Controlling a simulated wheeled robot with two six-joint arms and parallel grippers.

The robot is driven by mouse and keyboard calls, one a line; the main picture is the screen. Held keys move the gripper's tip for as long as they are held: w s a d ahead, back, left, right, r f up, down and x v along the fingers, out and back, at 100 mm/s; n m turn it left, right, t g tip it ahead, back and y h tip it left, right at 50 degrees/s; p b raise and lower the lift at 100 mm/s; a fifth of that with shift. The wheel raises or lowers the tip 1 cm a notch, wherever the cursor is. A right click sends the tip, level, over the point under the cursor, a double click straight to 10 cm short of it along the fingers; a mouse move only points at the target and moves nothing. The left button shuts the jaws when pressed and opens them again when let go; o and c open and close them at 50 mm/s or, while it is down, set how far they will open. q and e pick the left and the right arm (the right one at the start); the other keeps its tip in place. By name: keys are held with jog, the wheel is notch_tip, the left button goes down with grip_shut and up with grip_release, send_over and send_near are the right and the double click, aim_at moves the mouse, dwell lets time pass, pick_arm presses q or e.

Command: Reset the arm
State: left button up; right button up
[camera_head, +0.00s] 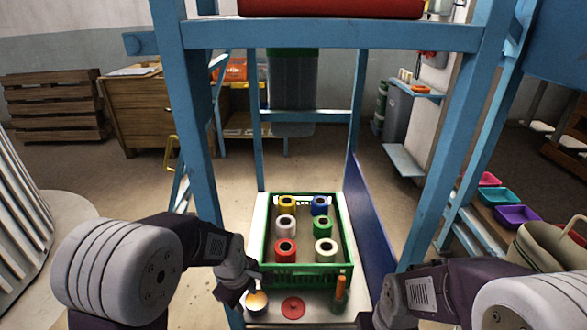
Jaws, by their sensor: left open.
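My left arm comes in from the left, and its gripper (243,294) is open at the front left of the shelf (320,302). It is beside a small round item with an orange-yellow top (257,300), and I cannot tell whether they touch. My right arm (440,292) comes in from the right and ends low beside the shelf's right side. Its fingers do not show. A green crate (308,268) on the shelf holds several thread spools, among them a red spool (285,252), a blue spool (320,206) and a green spool (322,227).
A red disc (293,307) and an upright orange-handled tool (340,293) stand in front of the crate. Blue frame posts (193,110) rise on both sides, with a dark blue panel (372,225) on the right. Coloured trays (515,216) and a beige bag (548,255) are farther right.

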pick_arm(q)
jog(key=s+a+m+g, duration=0.1)
jog(key=s+a+m, duration=0.4)
jog(key=s+m, duration=0.65)
notch_tip(320, 180, up, 22)
jog(key=p, duration=2.1)
jog(key=shift+s+a+p, duration=0.2)
jog(key=shift+s+p, duration=0.05)
jog(key=shift+p, duration=0.1)
jog(key=shift+m, duration=0.25)
jog(key=shift+a, duration=0.1)
